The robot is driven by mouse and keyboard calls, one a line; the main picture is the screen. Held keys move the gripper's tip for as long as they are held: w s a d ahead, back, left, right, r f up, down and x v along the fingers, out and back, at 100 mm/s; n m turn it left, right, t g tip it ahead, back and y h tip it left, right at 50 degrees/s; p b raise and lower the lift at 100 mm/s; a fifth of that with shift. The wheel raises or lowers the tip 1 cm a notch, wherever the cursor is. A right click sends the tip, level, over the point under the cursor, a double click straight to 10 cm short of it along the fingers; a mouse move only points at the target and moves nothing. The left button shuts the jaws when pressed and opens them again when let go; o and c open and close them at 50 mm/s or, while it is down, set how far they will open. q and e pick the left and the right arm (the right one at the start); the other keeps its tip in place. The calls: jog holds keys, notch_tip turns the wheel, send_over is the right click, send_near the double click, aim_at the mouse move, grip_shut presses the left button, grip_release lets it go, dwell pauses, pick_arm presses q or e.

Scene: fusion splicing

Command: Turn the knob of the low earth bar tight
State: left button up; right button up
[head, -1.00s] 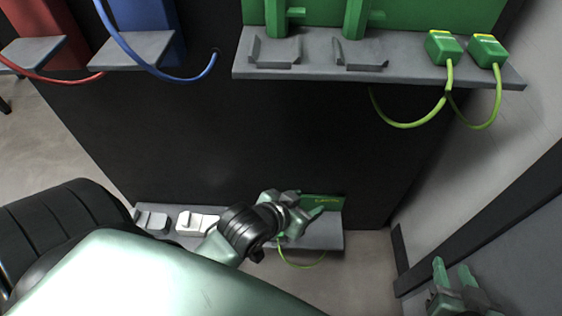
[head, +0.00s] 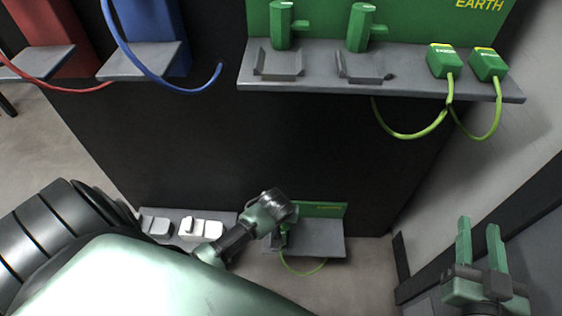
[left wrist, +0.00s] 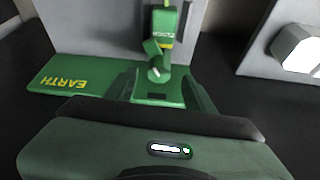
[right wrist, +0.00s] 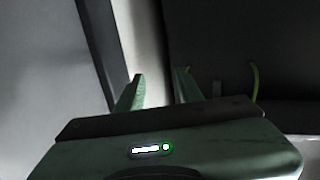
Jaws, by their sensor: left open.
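The low earth bar stands on a low grey shelf (head: 325,238) with a green back panel (head: 330,208) in the head view. In the left wrist view its panel (left wrist: 75,75) reads EARTH, and a green clamp body (left wrist: 164,22) with a yellow band stands beside it. A small green knob with a pale end (left wrist: 157,62) shows in front of that body. My left gripper (left wrist: 160,82) is open, its fingers on either side of the knob in the picture; I cannot tell whether they touch it. In the head view my left wrist hides most of the knob. My right gripper (head: 481,240) is open and empty at the right.
An upper grey shelf (head: 400,88) holds two green plugs with looped yellow-green cables. Blue (head: 155,30) and red (head: 68,50) units stand at upper left. White blocks (head: 200,228) sit on the low shelf left of the earth bar. A wall is at the right.

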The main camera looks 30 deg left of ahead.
pick_arm(q)
jog(key=b+x, duration=0.1)
jog(key=x, duration=0.2)
jog(key=shift+f, duration=0.15)
jog(key=b+x, duration=0.1)
jog(key=x, duration=0.1)
jog(key=shift+w+f+b, duration=0.1)
jog(key=shift+f+b, duration=0.15)
jog(key=shift+b, duration=0.15)
pick_arm(e)
jog(key=s+r+t+y, duration=0.2)
jog(key=s+r+t, duration=0.2)
jog(key=r+t, duration=0.4)
notch_tip(320, 180, up, 5)
jog(key=shift+a+r+y, duration=0.2)
jog(key=shift+a+y, duration=0.2)
pick_arm(q)
jog(key=shift+c, duration=0.3)
